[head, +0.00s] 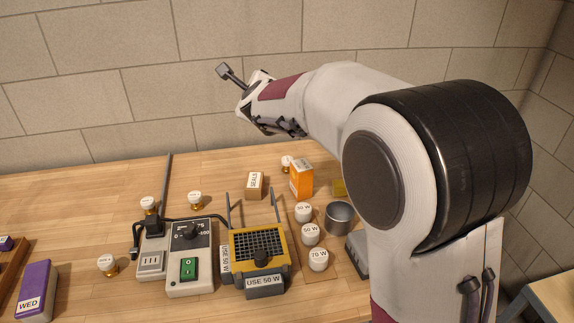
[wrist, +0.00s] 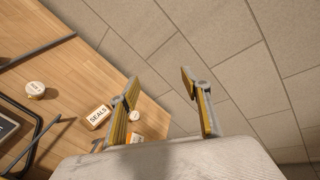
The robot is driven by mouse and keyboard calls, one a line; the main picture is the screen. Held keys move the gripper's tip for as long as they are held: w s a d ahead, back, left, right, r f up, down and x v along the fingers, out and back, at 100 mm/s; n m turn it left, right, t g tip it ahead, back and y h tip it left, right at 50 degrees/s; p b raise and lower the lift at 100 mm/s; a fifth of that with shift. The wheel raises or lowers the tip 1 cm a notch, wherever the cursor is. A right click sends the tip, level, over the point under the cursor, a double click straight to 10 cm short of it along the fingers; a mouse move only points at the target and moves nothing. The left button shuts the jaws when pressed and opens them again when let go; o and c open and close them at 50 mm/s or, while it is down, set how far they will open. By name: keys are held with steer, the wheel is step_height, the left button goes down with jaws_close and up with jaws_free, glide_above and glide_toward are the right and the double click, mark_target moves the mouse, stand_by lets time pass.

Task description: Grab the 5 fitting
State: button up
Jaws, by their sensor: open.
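Several small brass fittings with white labelled caps stand on the wooden bench. The wrist view shows two white caps, at left (wrist: 36,90) and beside the right-hand boxes (wrist: 134,116). My gripper (wrist: 160,80) is open and empty, high above the bench near the wall.
A grey switch unit (head: 190,275) and a yellow-framed grille unit (head: 258,245) with upright rods fill the middle. A purple WED box (head: 37,290) is front left.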

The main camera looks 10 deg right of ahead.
steer(key=w+d+f+m+h, duration=0.3)
steer(key=w+f+m+h, duration=0.2)
steer(key=w+f+m, duration=0.5)
steer(key=m+g+h, duration=0.5)
steer(key=m, duration=0.6)
glide_toward(286, 160)
steer(key=shift+w+d+f, duration=0.15)
steer(key=shift+w+d, duration=0.2)
steer(key=shift+d, duration=0.3)
steer(key=shift+x, duration=1.35)
steer(key=shift+x, duration=2.55)
steer(key=shift+w+a+f, duration=0.1)
steer(key=shift+a+f, duration=0.05)
